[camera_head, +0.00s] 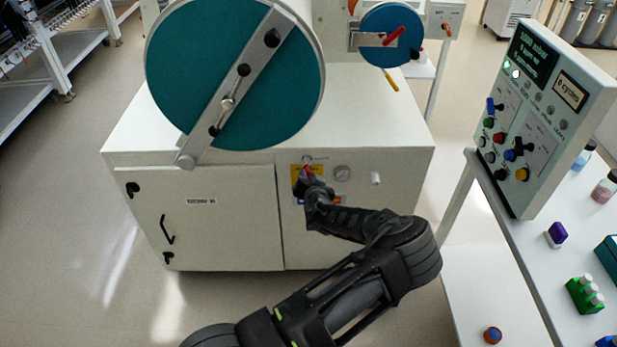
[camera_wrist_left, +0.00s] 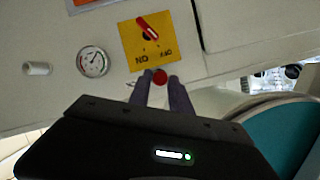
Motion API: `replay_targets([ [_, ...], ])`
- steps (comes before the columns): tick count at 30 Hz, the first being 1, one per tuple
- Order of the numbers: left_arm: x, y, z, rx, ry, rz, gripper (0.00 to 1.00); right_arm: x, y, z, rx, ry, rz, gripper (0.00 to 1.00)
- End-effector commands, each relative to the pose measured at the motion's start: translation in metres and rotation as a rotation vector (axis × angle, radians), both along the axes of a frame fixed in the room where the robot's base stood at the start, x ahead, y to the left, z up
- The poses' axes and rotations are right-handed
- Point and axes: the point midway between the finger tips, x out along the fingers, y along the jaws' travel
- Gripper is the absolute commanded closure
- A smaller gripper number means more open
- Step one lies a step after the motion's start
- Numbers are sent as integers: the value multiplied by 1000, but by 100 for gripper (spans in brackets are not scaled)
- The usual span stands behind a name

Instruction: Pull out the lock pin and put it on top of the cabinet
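The lock pin shows as a round red head (camera_wrist_left: 160,77) between my fingertips in the left wrist view. My left gripper (camera_wrist_left: 160,84) has a finger against each side of it, with no clear gap. In the head view my left gripper (camera_head: 306,176) is at the front panel of the white cabinet, by the yellow label (camera_head: 296,168). The fingers and wrist hide the pin's shaft, so I cannot tell how deep it sits. The cabinet's flat top (camera_head: 385,130) is bare at the front right. My right gripper is not in view.
A large teal round port (camera_head: 200,60) with a diagonal bar overhangs the cabinet top at left. A smaller blue disc (camera_head: 385,45) is at the back right. A gauge (camera_head: 342,172) and white peg (camera_head: 376,178) are right of my gripper. A control box (camera_head: 545,110) stands on the right table.

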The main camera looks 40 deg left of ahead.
Motion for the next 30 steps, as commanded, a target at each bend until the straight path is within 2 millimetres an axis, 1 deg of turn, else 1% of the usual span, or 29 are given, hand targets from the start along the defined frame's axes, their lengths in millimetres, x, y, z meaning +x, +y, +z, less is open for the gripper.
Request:
replay_targets([
  [1, 0, 0, 0, 0, 0, 0, 81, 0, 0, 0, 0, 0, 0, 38],
  [8, 0, 0, 0, 0, 0, 0, 100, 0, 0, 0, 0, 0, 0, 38],
  [15, 0, 0, 0, 0, 0, 0, 100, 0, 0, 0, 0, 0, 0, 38],
  [16, 0, 0, 0, 0, 0, 0, 83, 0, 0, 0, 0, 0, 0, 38],
  [22, 0, 0, 0, 0, 0, 0, 99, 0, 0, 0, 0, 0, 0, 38],
  [30, 0, 0, 0, 0, 0, 0, 100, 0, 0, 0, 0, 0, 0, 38],
])
